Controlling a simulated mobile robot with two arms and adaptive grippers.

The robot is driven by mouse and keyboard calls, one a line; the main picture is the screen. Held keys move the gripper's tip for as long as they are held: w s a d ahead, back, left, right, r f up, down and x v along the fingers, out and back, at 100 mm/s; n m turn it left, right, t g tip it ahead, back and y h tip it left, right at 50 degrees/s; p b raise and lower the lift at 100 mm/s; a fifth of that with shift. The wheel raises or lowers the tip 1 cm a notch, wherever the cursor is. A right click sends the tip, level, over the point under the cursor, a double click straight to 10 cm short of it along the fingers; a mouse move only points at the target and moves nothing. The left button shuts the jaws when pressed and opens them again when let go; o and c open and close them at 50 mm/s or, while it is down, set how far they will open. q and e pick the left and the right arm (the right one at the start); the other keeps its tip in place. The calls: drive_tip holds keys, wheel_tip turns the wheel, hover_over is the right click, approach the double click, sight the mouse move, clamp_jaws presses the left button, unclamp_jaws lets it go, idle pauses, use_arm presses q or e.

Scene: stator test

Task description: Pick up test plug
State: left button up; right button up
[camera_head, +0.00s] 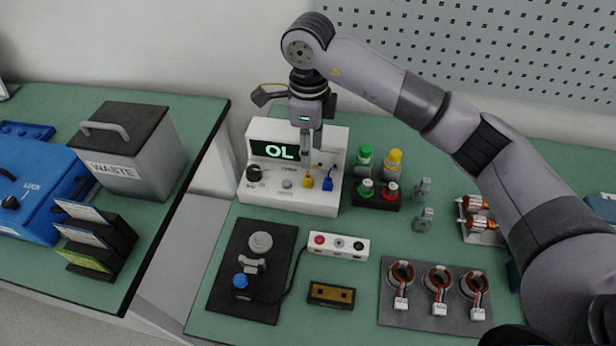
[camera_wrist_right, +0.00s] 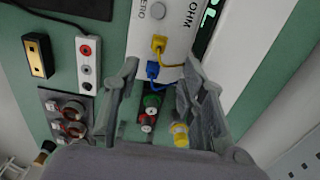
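The white meter (camera_head: 295,197) shows "OL" on its display and stands at the back of the green table. A yellow test plug (camera_head: 308,179) and a blue test plug (camera_head: 328,183) sit at its front right. In the right wrist view the yellow plug (camera_wrist_right: 159,43) and blue plug (camera_wrist_right: 153,69) show ahead, between the fingertips. My right gripper (camera_head: 311,150) hangs over the meter, pointing down, above and behind the plugs. In the wrist view its fingers (camera_wrist_right: 160,72) are spread and empty. My left gripper is not in view.
Green and yellow-capped bottles (camera_head: 393,162) stand right of the meter, by a dark holder with green and red caps. A white socket box (camera_head: 338,246), black fixture plate (camera_head: 230,290) and stator tray (camera_head: 408,318) lie in front. A grey waste bin (camera_head: 150,165) stands left.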

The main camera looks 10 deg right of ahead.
sight(308, 176)
wheel_tip(308, 176, down, 3)
drive_tip(key=shift+f, duration=0.2)
wheel_tip(308, 176, down, 5)
drive_tip(key=shift+s+r+p, duration=0.1)
drive_tip(key=shift+r+p, duration=0.05)
drive_tip(key=shift+p, duration=1.05)
drive_tip(key=shift+a+f, duration=0.1)
drive_tip(key=shift+f, duration=0.3)
drive_tip(key=shift+c, duration=0.3)
clamp_jaws()
